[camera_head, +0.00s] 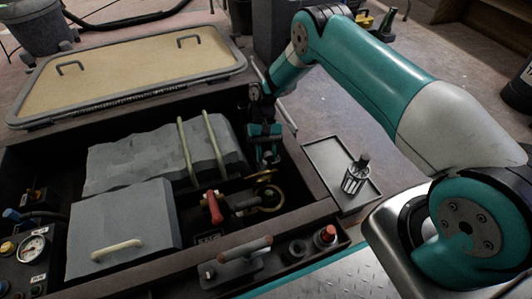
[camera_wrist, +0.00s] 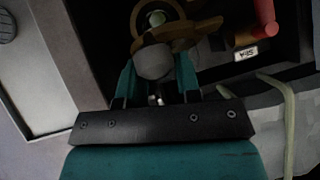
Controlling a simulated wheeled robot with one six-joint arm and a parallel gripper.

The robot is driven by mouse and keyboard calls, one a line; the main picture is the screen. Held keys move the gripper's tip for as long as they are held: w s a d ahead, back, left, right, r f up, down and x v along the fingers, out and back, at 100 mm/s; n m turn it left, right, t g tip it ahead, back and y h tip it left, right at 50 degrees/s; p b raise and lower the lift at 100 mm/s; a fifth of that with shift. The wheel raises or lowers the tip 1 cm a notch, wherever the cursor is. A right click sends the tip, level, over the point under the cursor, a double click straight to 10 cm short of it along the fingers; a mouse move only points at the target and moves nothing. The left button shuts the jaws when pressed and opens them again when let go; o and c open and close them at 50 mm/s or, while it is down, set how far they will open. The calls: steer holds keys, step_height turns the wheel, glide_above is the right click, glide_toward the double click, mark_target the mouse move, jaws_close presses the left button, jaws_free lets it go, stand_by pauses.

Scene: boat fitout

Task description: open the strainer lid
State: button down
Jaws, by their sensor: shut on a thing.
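The strainer (camera_head: 270,198) is a brass-coloured round fitting inside the open bilge box, below my gripper. In the wrist view the brass fitting (camera_wrist: 178,38) shows as curved arms around a pale green centre. My gripper (camera_head: 268,158) reaches down at the strainer. In the wrist view its two teal fingers (camera_wrist: 153,85) are closed about a rounded grey part (camera_wrist: 154,62), which I take for part of the strainer lid. The fingertips are partly hidden behind that part, and how far the lid is raised cannot be told.
A red-handled valve (camera_head: 212,207) stands just left of the strainer. A grey tray (camera_head: 325,155) at the right holds a strainer basket (camera_head: 355,175). Grey padded blocks (camera_head: 130,165) with pale straps fill the left. The tan hatch panel (camera_head: 130,68) lies behind.

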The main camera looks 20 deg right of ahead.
steer(key=shift+s+f, duration=0.1)
steer(key=shift+f, duration=0.05)
stand_by(0.3)
steer(key=c, duration=0.9)
jaws_free()
steer(key=shift+o, duration=0.2)
steer(key=p+v, duration=0.2)
steer(key=v, duration=0.5)
steer(key=shift+w+p, duration=0.2)
steer(key=shift+p, duration=0.15)
